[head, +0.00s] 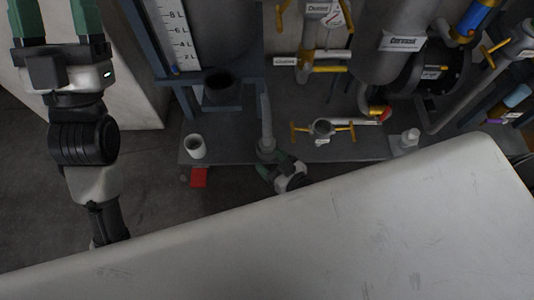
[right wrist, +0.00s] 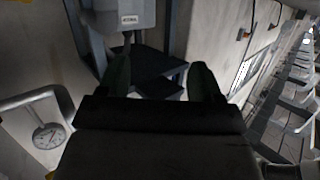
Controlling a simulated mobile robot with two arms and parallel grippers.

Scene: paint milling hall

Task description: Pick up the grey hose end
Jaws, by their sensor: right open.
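In the right wrist view the green fingers (right wrist: 159,80) stand apart, with dark shelving and a blue frame beyond. I cannot clearly make out the hose end there. My left gripper (head: 54,20) is at the top left, fingers apart, tips out of frame.
A large white surface (head: 330,230) fills the lower head view and hides my right arm. A white cup (head: 195,146) and a red piece (head: 199,177) are left of the hose. Yellow-handled pipework (head: 322,128) is right of it. A blue frame (head: 172,75) stands behind.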

